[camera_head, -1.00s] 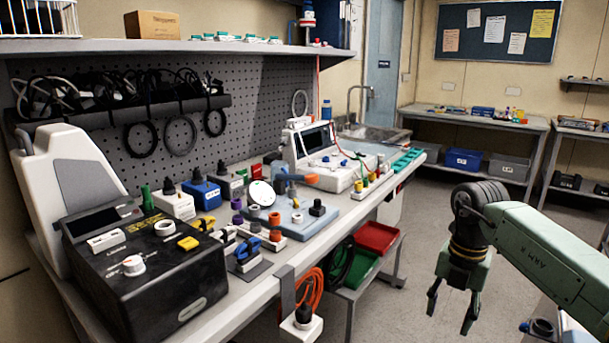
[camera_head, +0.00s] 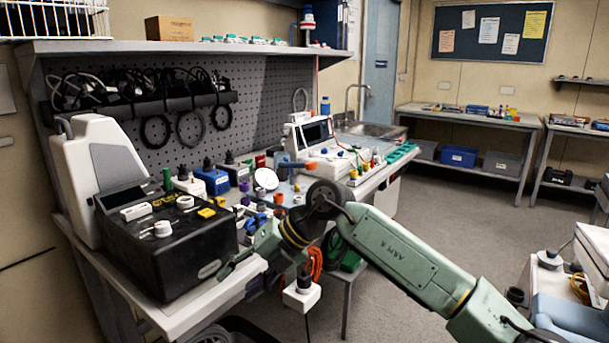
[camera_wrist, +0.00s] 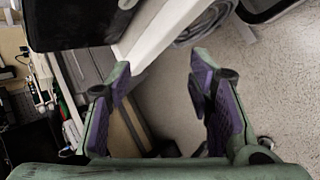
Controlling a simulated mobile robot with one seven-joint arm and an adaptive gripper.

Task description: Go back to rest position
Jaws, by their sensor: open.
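My gripper (camera_wrist: 160,62) is open and empty in the wrist view, with its purple-lined fingers apart. Between and beyond the fingers are the pale bench edge and the carpet-like grey floor. In the head view my gripper (camera_head: 238,264) is at the front edge of the workbench (camera_head: 190,312), beside the black pump box (camera_head: 165,245). One green finger shows there; the other is hard to make out. My green arm reaches in from the lower right and hides part of the bench top.
The bench is crowded with small coloured parts and a white monitor (camera_head: 318,142). Open floor (camera_head: 440,190) lies to the right, before the back table (camera_head: 470,120).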

